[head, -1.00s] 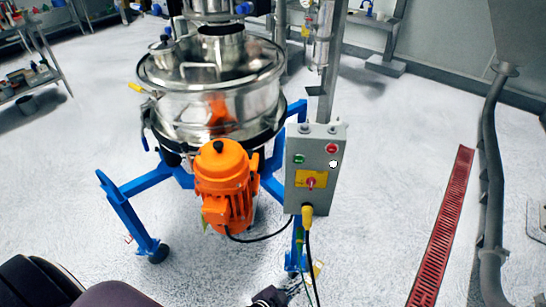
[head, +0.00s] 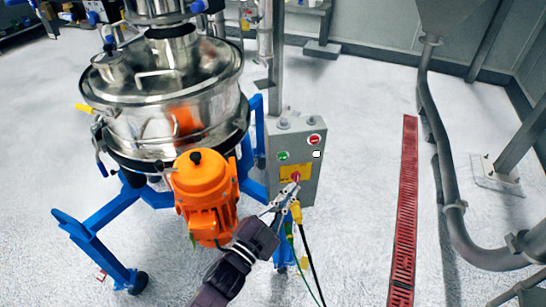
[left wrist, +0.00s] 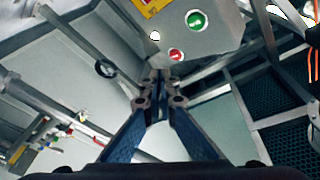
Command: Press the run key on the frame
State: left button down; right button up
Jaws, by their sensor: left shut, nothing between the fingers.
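The grey control box (head: 310,185) is mounted on the sifter's blue frame. It carries a green key (head: 283,156) with a white mark, a red key (head: 314,139), a small white piece and a red switch on a yellow plate. My left gripper (head: 290,189) is shut and empty, in front of the box's lower part, below the green key. In the left wrist view, the green key (left wrist: 195,20) and red key (left wrist: 176,55) lie beyond the shut fingertips (left wrist: 158,75). I cannot tell whether the fingertips touch the box. My right gripper is not in view.
The steel sifter (head: 170,105) and its orange motor (head: 205,190) stand left of the box. A yellow plug (head: 296,212) with cables hangs beneath the box, close to my gripper. A red floor grate (head: 404,215) and grey pipe lie right, with open floor between.

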aim_at(283, 156)
pick_arm(q)
jog(key=shift+d, duration=0.15)
jog(key=shift+w, duration=0.1)
jog(key=w, duration=0.2)
jog(key=w+a+b, duration=0.1)
jog(key=w, duration=0.2)
jog(key=w+a+b, duration=0.1)
jog(key=w, duration=0.2)
jog(key=shift+w+a, duration=0.15)
jog(key=shift+w, duration=0.05)
dwell(0.3)
jog(key=shift+w, duration=0.1)
dwell(1.0)
jog(key=shift+w+a, duration=0.1)
jog(key=shift+w, duration=0.2)
